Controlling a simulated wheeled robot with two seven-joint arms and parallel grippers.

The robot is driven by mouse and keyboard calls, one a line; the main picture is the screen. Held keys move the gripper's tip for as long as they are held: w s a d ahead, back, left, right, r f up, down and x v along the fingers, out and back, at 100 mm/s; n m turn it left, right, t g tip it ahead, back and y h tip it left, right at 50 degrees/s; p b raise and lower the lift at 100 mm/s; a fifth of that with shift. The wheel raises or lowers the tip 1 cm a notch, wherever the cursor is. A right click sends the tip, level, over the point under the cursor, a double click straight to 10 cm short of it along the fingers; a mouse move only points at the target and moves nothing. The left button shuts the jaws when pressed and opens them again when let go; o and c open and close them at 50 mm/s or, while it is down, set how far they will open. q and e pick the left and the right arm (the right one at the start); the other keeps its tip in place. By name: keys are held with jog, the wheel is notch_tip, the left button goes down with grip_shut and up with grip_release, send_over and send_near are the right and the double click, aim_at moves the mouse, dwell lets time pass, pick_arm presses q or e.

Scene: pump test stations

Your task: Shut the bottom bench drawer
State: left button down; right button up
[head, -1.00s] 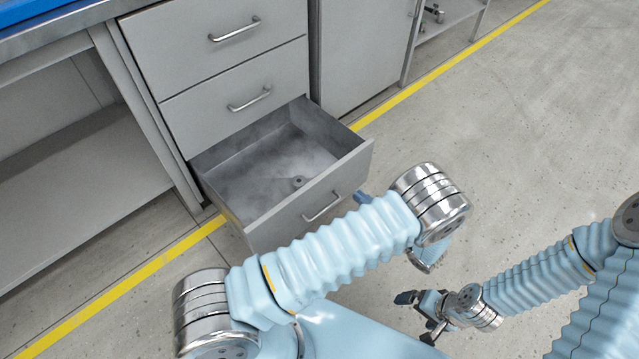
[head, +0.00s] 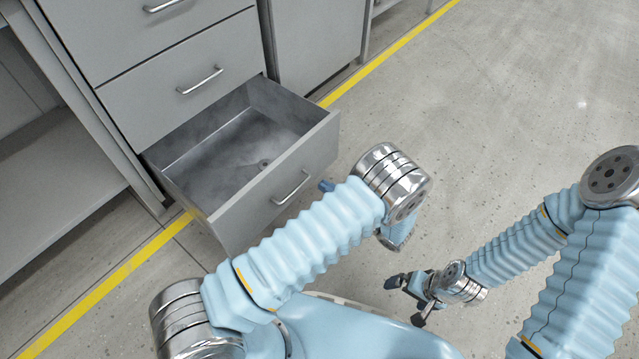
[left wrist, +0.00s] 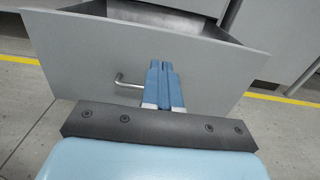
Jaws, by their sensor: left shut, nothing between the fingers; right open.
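The bottom bench drawer (head: 245,213) is pulled well out of the grey bench. It holds a small round dark thing (head: 264,163) on its floor. The drawer's bar handle (head: 291,188) is on its front; it also shows in the left wrist view (left wrist: 130,82). My left gripper (head: 327,186) is mostly hidden behind my left arm in the head view. In the left wrist view its blue fingers (left wrist: 162,75) are shut and empty, pointing at the drawer front just right of the handle. I cannot tell whether they touch it. My right gripper (head: 408,297) is open and empty above the floor.
Two upper drawers (head: 180,90) are shut above it. An open lower shelf (head: 55,190) is to the left and a closed cabinet (head: 318,45) to the right. A yellow line (head: 395,53) runs along the floor. The floor at the right is clear.

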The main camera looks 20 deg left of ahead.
aim_at(286, 161)
pick_arm(q)
jog(key=x, duration=1.2)
jog(key=shift+a, duration=0.1)
jog(key=b+x, duration=0.7)
jog(key=x, duration=2.3)
jog(key=shift+r, duration=0.1)
